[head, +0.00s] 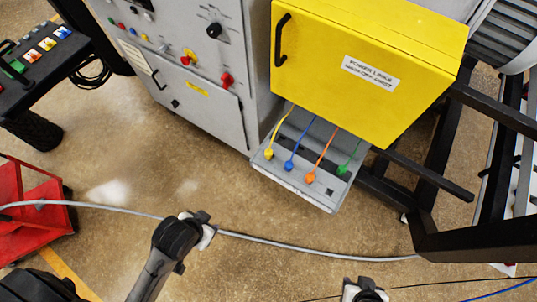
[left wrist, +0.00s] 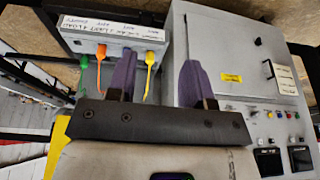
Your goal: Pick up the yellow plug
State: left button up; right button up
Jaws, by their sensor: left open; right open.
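The yellow plug (head: 269,154) is seated at the left end of a row on the grey link panel (head: 291,187), its yellow cable rising under the yellow box. It also shows in the left wrist view (left wrist: 150,56), between my finger lines and beyond them. My left gripper (left wrist: 157,82) is open and empty, its two purple fingers apart; the plug is not touched. My right gripper (head: 365,290) is only partly in view at the bottom edge of the head view, open, well below the panel.
Blue (head: 289,165), orange (head: 310,177) and green (head: 342,170) plugs sit beside the yellow one. The yellow box (head: 365,65) overhangs the panel. A grey cabinet (head: 190,90) stands to the left and a black frame (head: 465,240) to the right. A grey hose (head: 300,247) crosses the floor.

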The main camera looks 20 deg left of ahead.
pick_arm(q)
jog(key=shift+o, duration=0.3)
jog(key=o, duration=0.3)
jog(key=shift+a, duration=0.15)
jog(key=shift+o, duration=0.2)
